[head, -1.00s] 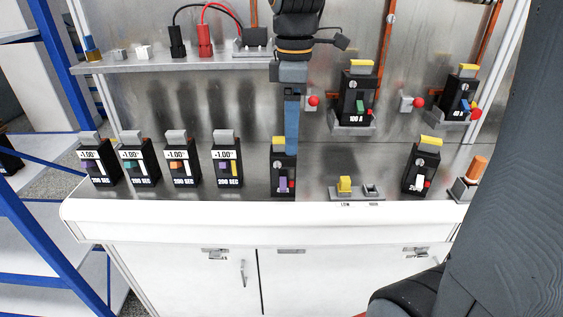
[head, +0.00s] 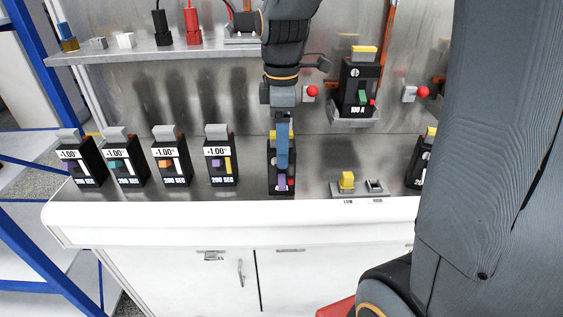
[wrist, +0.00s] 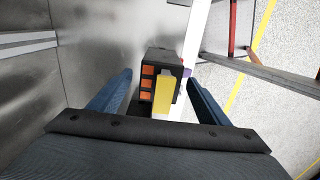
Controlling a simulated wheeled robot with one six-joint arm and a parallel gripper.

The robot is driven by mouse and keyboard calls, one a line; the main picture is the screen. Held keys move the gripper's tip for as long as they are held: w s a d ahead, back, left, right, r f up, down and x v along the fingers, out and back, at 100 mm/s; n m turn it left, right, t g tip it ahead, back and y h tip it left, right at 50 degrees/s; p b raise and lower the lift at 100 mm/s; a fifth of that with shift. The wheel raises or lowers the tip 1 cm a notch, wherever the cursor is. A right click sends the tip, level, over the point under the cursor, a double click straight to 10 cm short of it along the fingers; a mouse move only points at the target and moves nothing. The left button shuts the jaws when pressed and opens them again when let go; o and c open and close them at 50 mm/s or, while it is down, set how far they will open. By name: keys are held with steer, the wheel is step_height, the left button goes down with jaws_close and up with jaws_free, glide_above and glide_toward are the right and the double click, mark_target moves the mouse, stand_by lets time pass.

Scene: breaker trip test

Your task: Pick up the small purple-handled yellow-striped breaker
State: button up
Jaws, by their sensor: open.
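The small black breaker with the purple handle (head: 282,183) stands on the white-edged bench, directly below my arm. A red button shows beside its handle. My gripper (head: 282,165) is open, with its blue fingers pointing down in front of or around the breaker's upper part. In the wrist view the breaker's black top (wrist: 160,60) lies between the two blue fingers (wrist: 158,92), with visible room on both sides. Its yellow tab (wrist: 164,98) and several orange squares face the camera. In the head view the finger hides much of the breaker's upper face.
Several black "200 SEC" units stand left; the nearest (head: 220,160) has a purple square and yellow stripe. A yellow switch (head: 346,182) sits right on the bench. A larger "100 A" breaker (head: 358,85) is mounted behind. A metal shelf (head: 130,50) runs at upper left.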

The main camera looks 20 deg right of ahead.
steer(key=shift+f, duration=0.8)
steer(key=shift+c, duration=0.4)
jaws_close()
steer(key=shift+r, duration=0.1)
